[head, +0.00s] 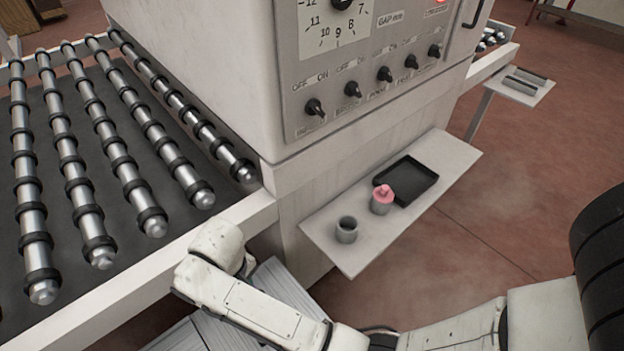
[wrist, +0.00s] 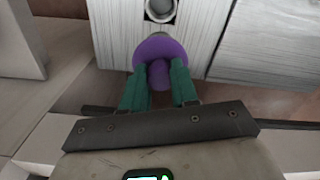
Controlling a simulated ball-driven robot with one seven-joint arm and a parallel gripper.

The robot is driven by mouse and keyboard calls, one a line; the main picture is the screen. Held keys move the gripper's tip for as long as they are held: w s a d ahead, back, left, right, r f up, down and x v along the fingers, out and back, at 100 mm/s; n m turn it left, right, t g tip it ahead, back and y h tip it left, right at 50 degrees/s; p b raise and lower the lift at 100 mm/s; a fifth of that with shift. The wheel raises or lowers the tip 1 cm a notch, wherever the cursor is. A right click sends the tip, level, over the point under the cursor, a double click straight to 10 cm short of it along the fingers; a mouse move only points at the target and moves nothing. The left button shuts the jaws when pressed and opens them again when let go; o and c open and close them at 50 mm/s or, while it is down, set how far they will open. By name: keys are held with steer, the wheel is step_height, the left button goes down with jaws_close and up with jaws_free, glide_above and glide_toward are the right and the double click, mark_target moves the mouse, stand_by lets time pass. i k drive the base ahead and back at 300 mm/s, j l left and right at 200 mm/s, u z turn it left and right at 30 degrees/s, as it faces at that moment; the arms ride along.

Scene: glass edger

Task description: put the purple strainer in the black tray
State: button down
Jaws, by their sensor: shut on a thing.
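The purple strainer (wrist: 160,52) is a round disc with a knob, seen in the wrist view. My gripper (wrist: 158,82) has green fingers shut on the knob, one finger on each side. The strainer is beside or above a grey cup (wrist: 160,17) at the top edge; I cannot tell whether they touch. In the head view the black tray (head: 407,182) lies on a pale shelf at the machine's front, and no purple shows in it. The strainer and my gripper are hidden in the head view.
On the shelf (head: 440,165), a grey cup with a pink top (head: 383,197) stands at the tray's near left side. Another grey cup (head: 346,231) stands farther left. The machine body (head: 300,100) rises behind the shelf. Rollers (head: 120,150) fill the left. Pale wooden boards (head: 285,285) lie low beside my arm.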

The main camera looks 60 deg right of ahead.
mark_target(410, 177)
steer(key=k+l, duration=0.15)
steer(key=l, duration=0.2)
steer(key=k+l, duration=0.15)
steer(key=l, duration=0.2)
steer(key=k+l, duration=0.15)
steer(key=l, duration=0.2)
steer(key=k+l, duration=0.15)
steer(key=l, duration=0.2)
steer(key=k+l, duration=0.15)
steer(key=l, duration=0.15)
steer(key=k+l, duration=0.15)
steer(key=l, duration=0.2)
steer(key=z, duration=0.05)
